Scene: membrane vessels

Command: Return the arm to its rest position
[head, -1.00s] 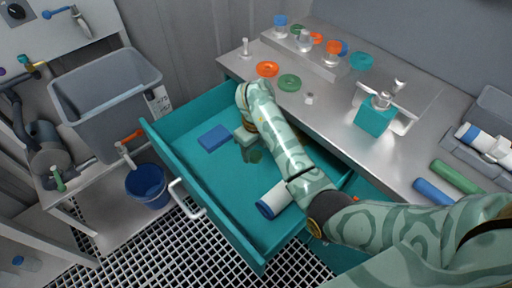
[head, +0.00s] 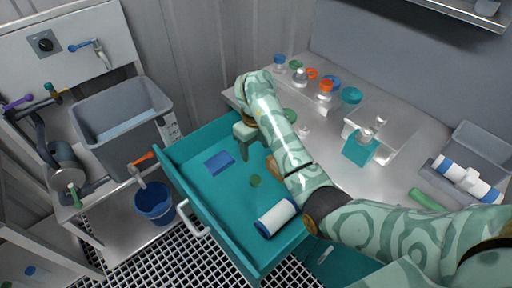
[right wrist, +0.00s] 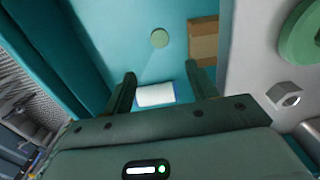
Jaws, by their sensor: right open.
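My right arm reaches in from the right in the head view. Its gripper (head: 244,152) hangs above the open teal drawer (head: 190,195), near the drawer's back edge by the bench. In the right wrist view the two fingers (right wrist: 164,85) stand apart with nothing held between them. Beyond them on the drawer floor are a white cylinder (right wrist: 156,95), a green disc (right wrist: 160,38) and a brown block (right wrist: 203,42). The head view also shows the cylinder with blue ends (head: 277,218), the disc (head: 255,181) and a blue block (head: 219,162). My left gripper is not in view.
The metal bench beside the drawer holds small capped vessels (head: 325,92), coloured rings (head: 351,95) and a teal-fronted stand (head: 361,149). A grey basin (head: 120,115) and a blue bucket (head: 154,203) are at the left. A grey tray (head: 480,150) is at the right.

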